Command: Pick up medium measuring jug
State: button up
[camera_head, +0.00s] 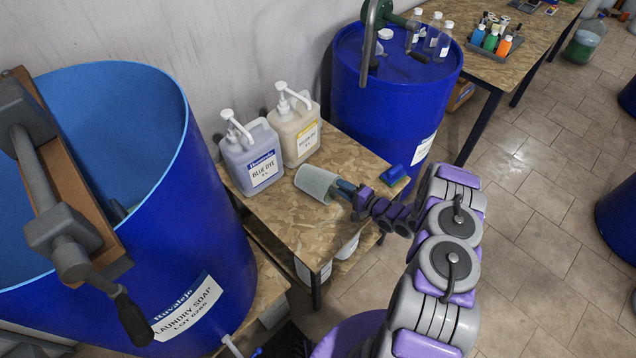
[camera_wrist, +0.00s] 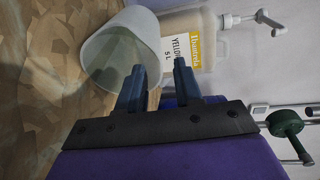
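A pale grey, translucent measuring jug (camera_head: 316,184) is at the small wooden table, in front of two pump bottles. I cannot tell from its looks whether it is the medium one. In the wrist view the jug (camera_wrist: 108,55) fills the upper left, with its round outline toward me. My gripper (camera_head: 345,188) is at the right side of the jug. In the wrist view my gripper (camera_wrist: 159,68) is open, its two dark blue fingers apart. One finger overlaps the jug's edge and the other lies just outside it. I cannot tell whether either touches.
A blue dye bottle (camera_head: 252,157) and a yellow dye bottle (camera_head: 296,128) stand behind the jug. A blue sponge-like block (camera_head: 393,174) lies at the table's right corner. Large blue drums (camera_head: 190,250) (camera_head: 395,80) stand on both sides.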

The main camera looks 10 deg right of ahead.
aim_at(323, 176)
jog(key=b+x, duration=0.1)
jog(key=x, duration=0.4)
jog(key=b+x, duration=0.1)
jog(key=x, duration=0.4)
jog(key=shift+w+f+b, duration=0.2)
jog(key=shift+f+b, duration=0.05)
jog(key=shift+b, duration=0.15)
jog(key=shift+r, duration=0.1)
grip_shut()
